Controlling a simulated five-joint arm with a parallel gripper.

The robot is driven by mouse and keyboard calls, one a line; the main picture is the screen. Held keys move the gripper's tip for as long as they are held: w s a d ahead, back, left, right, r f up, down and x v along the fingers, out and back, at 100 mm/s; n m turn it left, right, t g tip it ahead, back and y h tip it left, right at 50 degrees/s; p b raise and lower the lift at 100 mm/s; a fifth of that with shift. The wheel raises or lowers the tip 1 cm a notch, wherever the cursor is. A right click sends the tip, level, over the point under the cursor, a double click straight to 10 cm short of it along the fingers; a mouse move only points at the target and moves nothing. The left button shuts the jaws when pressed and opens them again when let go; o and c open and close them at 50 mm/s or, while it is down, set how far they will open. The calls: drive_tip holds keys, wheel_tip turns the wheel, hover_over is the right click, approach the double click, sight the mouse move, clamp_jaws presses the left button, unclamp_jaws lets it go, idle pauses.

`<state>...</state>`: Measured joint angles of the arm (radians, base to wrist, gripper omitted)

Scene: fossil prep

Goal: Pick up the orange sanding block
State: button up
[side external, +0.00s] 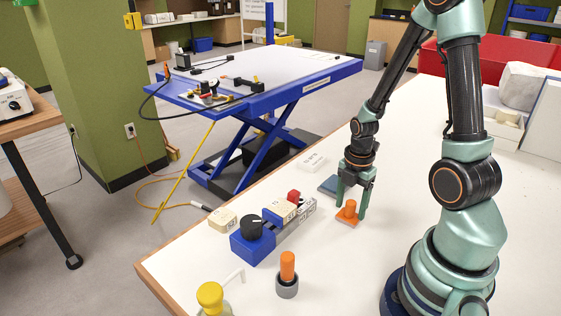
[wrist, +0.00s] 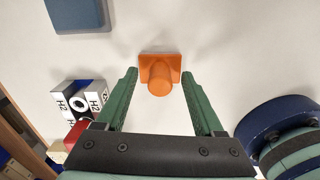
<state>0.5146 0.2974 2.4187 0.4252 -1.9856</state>
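The orange sanding block (side external: 347,219) sits on the white table, a flat base with an upright round knob. In the wrist view the block (wrist: 160,73) lies between and just ahead of the fingertips, with clear gaps on both sides. In the wrist view my gripper (wrist: 160,74) is open and holds nothing. I cannot tell whether the fingertips touch the table.
A blue-grey block (side external: 328,186) lies just behind my gripper, and a white labelled block (side external: 311,162) lies farther back. A blue device with a black knob (side external: 252,230) and labelled cubes (wrist: 82,100) stand to the left. An orange-handled tool (side external: 288,268) stands in a grey holder in front.

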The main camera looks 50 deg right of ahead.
sight(351, 202)
clamp_jaws()
drive_tip(key=shift+r, duration=0.1)
wheel_tip(351, 202, up, 20)
idle(0.6)
